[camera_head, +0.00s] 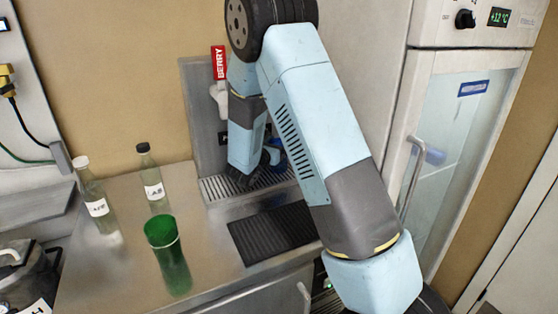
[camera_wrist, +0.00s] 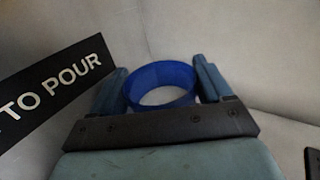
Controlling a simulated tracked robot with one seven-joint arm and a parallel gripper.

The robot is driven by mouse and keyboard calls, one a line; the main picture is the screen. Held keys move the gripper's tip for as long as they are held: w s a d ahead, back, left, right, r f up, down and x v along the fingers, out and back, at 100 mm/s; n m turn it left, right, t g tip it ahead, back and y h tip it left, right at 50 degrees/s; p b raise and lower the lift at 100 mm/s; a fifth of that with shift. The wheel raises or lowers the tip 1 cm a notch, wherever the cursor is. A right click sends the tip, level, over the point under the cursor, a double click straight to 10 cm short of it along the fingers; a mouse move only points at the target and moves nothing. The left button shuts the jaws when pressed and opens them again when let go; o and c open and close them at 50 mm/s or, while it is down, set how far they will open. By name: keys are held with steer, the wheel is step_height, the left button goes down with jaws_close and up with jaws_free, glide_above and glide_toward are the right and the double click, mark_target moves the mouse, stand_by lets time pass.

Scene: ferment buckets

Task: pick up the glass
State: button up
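A blue glass (camera_wrist: 160,84) shows in the wrist view as an open round rim between the two fingers of my gripper (camera_wrist: 162,82). The fingers flank it closely on both sides, with no clear gap, but I cannot tell whether they press on it. In the head view, my arm partly hides a bit of blue glass (camera_head: 279,148) above the drip grate at the dispenser, and my gripper (camera_head: 268,155) is beside it. A green glass (camera_head: 168,255) stands upright on the counter at the lower left, apart from my gripper.
A labelled clear bottle (camera_head: 97,207) and a dark-capped bottle (camera_head: 153,183) stand behind the green glass. A red BERRY tap (camera_head: 218,62) is above the drip grate (camera_head: 222,187). A black ribbed mat (camera_head: 272,232) lies in front. A glass-doored cabinet (camera_head: 450,150) stands right.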

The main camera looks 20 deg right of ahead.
steer(key=c, duration=1.2)
jaws_close()
steer(key=shift+r, duration=0.15)
